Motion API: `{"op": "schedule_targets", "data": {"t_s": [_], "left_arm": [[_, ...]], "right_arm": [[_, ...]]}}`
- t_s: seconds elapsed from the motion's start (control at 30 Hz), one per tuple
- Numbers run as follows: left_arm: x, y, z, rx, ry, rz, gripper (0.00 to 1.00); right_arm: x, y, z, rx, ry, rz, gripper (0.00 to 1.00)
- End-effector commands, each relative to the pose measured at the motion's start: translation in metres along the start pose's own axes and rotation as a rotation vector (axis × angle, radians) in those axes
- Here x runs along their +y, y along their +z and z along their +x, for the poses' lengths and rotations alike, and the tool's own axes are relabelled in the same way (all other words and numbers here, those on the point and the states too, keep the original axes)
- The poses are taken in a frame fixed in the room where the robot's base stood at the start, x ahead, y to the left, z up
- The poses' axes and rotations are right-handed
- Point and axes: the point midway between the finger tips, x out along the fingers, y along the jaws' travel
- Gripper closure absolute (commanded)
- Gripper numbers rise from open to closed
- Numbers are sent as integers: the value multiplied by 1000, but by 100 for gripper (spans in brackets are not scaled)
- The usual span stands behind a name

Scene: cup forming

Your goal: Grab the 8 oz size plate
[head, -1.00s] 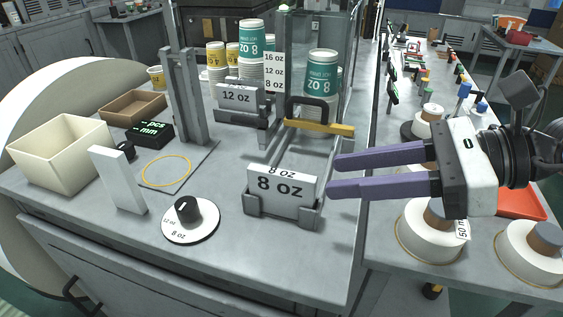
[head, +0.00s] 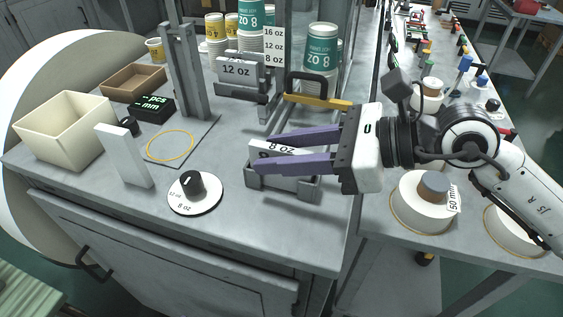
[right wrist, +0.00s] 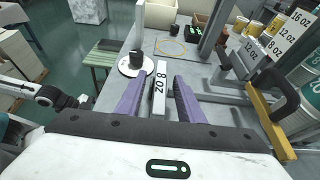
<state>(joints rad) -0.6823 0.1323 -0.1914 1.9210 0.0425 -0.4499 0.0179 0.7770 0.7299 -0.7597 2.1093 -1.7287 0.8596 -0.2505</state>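The white 8 oz size plate (head: 272,150) stands upright in its grey holder (head: 290,187) near the front of the bench. My right gripper (head: 264,156) reaches in from the right with its two purple fingers open, one on each side of the plate. In the right wrist view the plate (right wrist: 160,90) shows between the fingers (right wrist: 158,84), with a gap on each side. In the head view the near finger hides most of the plate's front.
A dial (head: 194,193) and a white upright block (head: 124,155) stand left of the holder. Behind are a yellow bar with a black handle (head: 318,102), a 12 oz plate (head: 240,68) and stacked cups (head: 321,50). Bare bench top lies between dial and holder.

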Motion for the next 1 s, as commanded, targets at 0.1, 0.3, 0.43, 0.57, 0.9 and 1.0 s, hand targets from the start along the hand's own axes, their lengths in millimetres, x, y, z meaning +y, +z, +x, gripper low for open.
{"op": "schedule_targets", "data": {"t_s": [0.1,0.3,0.43,0.57,0.9,1.0], "left_arm": [[0,-2,1,3,0,1,0],[0,-3,0,5,1,2,0],[2,-3,0,6,4,2,0],[3,-3,-1,5,6,2,0],[4,0,-1,1,8,2,0],[4,0,-1,1,8,2,0]], "right_arm": [[0,0,0,0,0,0,66],[0,0,0,0,0,0,98],[0,0,-1,-2,0,-1,100],[0,0,-1,-2,0,-1,100],[0,42,-17,-6,-1,-8,100],[0,61,-25,-6,0,-7,100]]}}
